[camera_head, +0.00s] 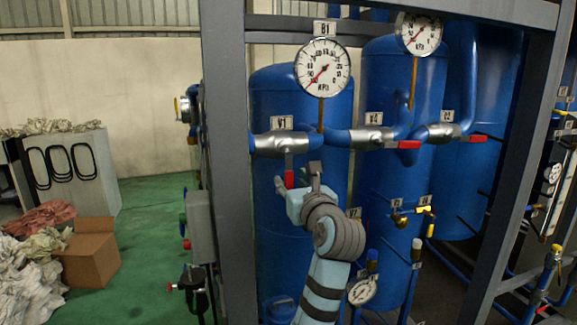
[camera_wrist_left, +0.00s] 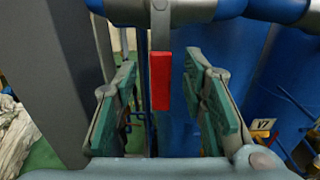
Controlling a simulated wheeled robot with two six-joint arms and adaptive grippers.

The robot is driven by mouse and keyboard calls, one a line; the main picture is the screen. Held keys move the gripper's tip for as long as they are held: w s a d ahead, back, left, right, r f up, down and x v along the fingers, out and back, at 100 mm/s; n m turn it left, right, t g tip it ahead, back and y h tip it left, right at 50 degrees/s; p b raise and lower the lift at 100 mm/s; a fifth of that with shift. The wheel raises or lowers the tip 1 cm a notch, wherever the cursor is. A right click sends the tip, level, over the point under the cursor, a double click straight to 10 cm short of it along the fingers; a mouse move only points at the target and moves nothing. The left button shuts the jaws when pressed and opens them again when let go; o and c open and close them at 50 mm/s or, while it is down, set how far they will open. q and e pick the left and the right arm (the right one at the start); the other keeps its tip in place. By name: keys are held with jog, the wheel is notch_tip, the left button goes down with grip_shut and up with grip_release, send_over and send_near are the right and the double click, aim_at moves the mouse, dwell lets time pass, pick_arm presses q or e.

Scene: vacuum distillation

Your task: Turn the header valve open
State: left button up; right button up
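The valve labelled V1 is a silver body (camera_head: 279,144) on the blue header pipe, with a red lever handle (camera_head: 289,179) hanging straight down. In the left wrist view the red handle (camera_wrist_left: 162,80) hangs from a grey stem between the finger pads. My left gripper (camera_head: 298,181) is open, with one finger on each side of the handle; a gap shows on both sides in the wrist view. Two similar valves to the right have red handles (camera_head: 408,145) lying sideways. My right gripper is not in view.
A grey frame post (camera_head: 228,160) stands just left of the valve. Blue tanks (camera_head: 270,230) stand behind it. A round gauge (camera_head: 322,68) marked B1 sits above the pipe. A cardboard box (camera_head: 90,255) lies on the green floor at left.

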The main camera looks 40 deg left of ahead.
aim_at(290, 178)
pick_arm(q)
jog(key=x, duration=0.3)
jog(key=shift+w+a+f, duration=0.1)
jog(key=shift+w+a, duration=0.1)
jog(key=shift+s+d, duration=0.1)
jog(key=shift+d, duration=0.05)
grip_shut()
